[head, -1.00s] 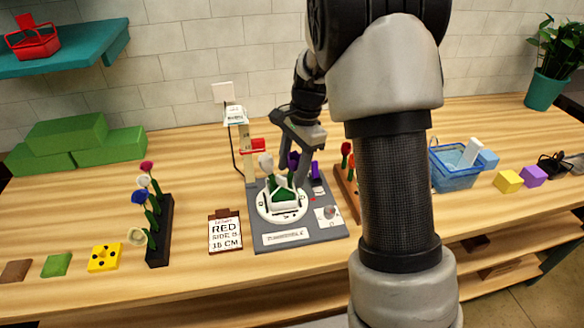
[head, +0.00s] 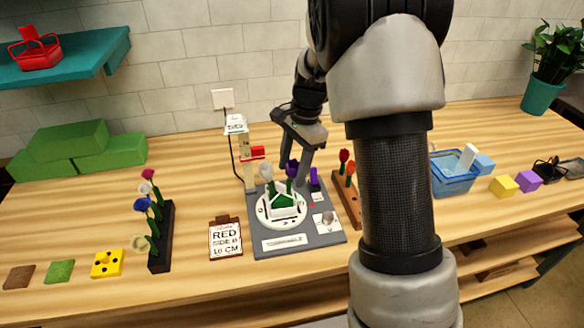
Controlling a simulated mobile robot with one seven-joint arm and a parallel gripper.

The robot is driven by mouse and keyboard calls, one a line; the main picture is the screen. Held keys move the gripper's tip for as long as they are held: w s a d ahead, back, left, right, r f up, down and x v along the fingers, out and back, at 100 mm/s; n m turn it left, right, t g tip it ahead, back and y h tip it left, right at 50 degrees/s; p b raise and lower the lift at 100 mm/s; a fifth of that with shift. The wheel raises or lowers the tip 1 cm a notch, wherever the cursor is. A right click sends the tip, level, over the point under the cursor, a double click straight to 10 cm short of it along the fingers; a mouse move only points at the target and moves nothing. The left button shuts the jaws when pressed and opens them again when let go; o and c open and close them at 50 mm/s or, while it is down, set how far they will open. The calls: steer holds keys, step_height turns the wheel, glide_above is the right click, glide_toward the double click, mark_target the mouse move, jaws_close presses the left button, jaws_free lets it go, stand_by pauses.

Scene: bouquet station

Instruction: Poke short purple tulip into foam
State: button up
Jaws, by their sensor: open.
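A purple tulip (head: 292,169) stands roughly upright at the green foam (head: 283,202), which sits in a white holder on a round white turntable (head: 267,218). A white tulip (head: 266,172) stands beside it on the left. My gripper (head: 295,172) is open, with its fingers pointing down around or just behind the purple bloom. I cannot tell whether a finger touches it. The lower part of the purple stem is small and partly hidden, so its depth in the foam cannot be seen.
The turntable is on a grey station base (head: 327,237). A card reading RED (head: 226,238) lies in front. A blue basket (head: 452,172) stands further right.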

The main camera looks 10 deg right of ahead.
mark_target(294, 161)
steer(key=shift+d+r+p, duration=0.2)
steer(key=shift+r+p, duration=0.5)
steer(key=shift+r, duration=0.25)
steer(key=shift+d+r+p, duration=0.15)
steer(key=shift+r+p, duration=0.55)
steer(key=shift+r, duration=0.25)
steer(key=o, duration=0.6)
steer(key=shift+r, duration=0.1)
steer(key=s+a+r+n+t, duration=0.1)
steer(key=s+r+n+t, duration=0.3)
steer(key=s+r+n, duration=0.85)
steer(key=s+r, duration=0.1)
steer(key=s, duration=0.3)
steer(key=s+r+t+h, duration=0.1)
steer(key=s, duration=0.3)
steer(key=s+r+n+h, duration=0.1)
steer(key=s, duration=0.3)
steer(key=shift+s+d+r+t, duration=0.2)
steer(key=shift+s+d+t, duration=0.05)
steer(key=shift+s+t, duration=0.1)
